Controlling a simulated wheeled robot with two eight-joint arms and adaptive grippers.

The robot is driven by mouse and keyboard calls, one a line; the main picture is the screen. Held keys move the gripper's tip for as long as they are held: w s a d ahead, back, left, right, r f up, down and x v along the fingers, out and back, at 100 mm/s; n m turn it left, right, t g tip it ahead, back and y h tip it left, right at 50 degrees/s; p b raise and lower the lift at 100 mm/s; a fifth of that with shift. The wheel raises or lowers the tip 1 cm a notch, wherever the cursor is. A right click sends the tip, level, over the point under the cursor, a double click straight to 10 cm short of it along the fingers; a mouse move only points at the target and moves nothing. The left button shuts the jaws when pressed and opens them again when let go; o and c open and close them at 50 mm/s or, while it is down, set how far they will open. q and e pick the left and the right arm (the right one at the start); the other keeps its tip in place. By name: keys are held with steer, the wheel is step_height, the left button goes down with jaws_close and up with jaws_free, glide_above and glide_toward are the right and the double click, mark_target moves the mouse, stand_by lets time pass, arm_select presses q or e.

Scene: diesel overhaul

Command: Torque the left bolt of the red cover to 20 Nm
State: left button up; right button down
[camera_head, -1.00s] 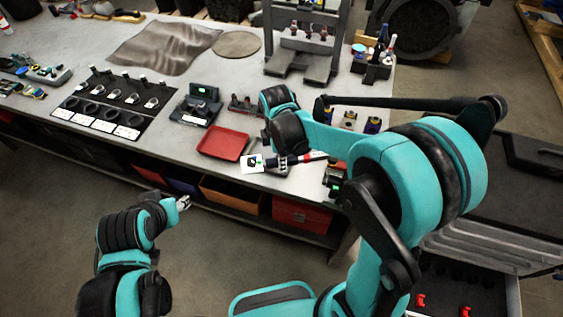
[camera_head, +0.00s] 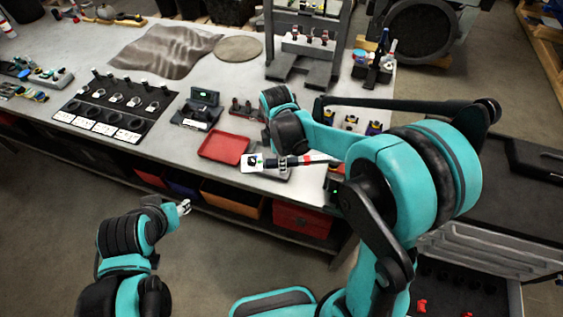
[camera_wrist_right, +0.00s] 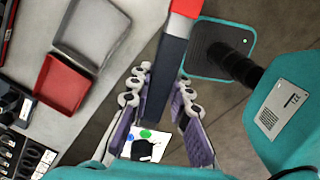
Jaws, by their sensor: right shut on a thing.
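My right gripper (camera_wrist_right: 157,103) is shut on a long dark bar with a red end (camera_wrist_right: 166,70), which looks like the handle of a wrench. The bar runs between the purple finger pads in the right wrist view. In the head view the black-and-red tool (camera_head: 300,161) lies level above the front edge of the bench, partly behind my right arm. A white panel (camera_wrist_right: 148,146) with a black patch and coloured dots shows between the fingers. My left gripper (camera_head: 184,207) hangs empty in front of the bench; its finger gap is too small to judge. I cannot make out the red cover or its left bolt.
A red tray (camera_head: 224,147) lies on the bench left of the tool. A small device with a green display (camera_head: 205,97) stands behind it. A dark frame (camera_head: 305,70) stands at the back. An open drawer (camera_head: 455,290) with red items is at lower right.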

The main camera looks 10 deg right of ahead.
steer(key=shift+w+m, duration=0.3)
steer(key=shift+w, duration=0.2)
steer(key=shift+w+d, duration=0.1)
steer(key=shift+w+m, duration=0.3)
steer(key=shift+w, duration=0.05)
stand_by(0.3)
steer(key=shift+w+d+m+b, duration=0.2)
steer(key=shift+w+m+b, duration=0.15)
steer(key=shift+w+m, duration=0.05)
steer(key=shift+w, duration=0.1)
steer(key=shift+w+d, duration=0.1)
steer(key=shift+w, duration=0.25)
steer(key=shift+w+d+m, duration=0.1)
steer(key=shift+w+m, duration=0.05)
steer(key=shift+m, duration=0.25)
